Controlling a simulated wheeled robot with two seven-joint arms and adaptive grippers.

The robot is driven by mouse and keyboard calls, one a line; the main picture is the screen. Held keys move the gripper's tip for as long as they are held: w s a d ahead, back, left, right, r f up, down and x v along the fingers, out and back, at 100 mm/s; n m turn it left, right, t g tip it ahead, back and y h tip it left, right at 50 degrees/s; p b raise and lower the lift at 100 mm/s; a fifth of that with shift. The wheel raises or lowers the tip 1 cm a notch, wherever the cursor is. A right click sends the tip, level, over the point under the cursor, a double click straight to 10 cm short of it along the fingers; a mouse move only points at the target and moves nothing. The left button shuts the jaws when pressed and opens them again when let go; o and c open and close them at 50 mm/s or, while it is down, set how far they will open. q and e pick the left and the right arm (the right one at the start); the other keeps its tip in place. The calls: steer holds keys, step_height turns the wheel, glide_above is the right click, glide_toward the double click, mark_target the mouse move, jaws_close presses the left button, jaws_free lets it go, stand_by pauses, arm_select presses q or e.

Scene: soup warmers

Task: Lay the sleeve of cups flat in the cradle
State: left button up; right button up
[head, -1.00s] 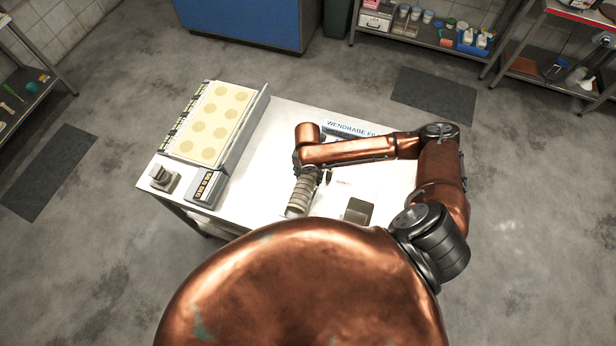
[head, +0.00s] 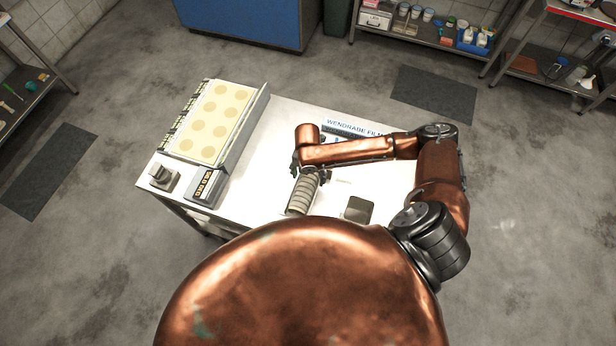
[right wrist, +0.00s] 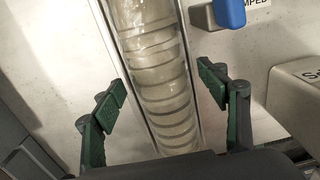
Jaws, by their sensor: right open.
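The sleeve of cups (head: 302,193) is a long, pale, ribbed stack on the white table, near its front edge. In the right wrist view the sleeve (right wrist: 158,75) runs lengthwise between two thin, light side rails, which look like the cradle (right wrist: 188,70); it appears to lie along them. My right gripper (right wrist: 165,88) is open, with one green-padded finger on each side of the sleeve and a gap to both. In the head view my right gripper (head: 310,170) is at the sleeve's far end, partly hidden by my arm. My left gripper is not seen.
A yellow panel with round spots (head: 212,120) stands on the table's left, with a small labelled box (head: 206,187) in front. A dark-topped block (head: 358,210) sits right of the sleeve. A blue piece (right wrist: 229,12) shows near the rail. A sign (head: 352,128) stands at the back.

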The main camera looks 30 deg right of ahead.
steer(key=o, duration=0.5)
steer(key=shift+c, duration=0.2)
steer(key=shift+o, duration=0.4)
steer(key=shift+o, duration=1.4)
steer(key=shift+r, duration=0.15)
steer(key=shift+r+p, duration=4.9)
steer(key=shift+p, duration=0.6)
steer(key=shift+r, duration=0.15)
step_height(320, 180, up, 12)
steer(key=shift+f, duration=0.2)
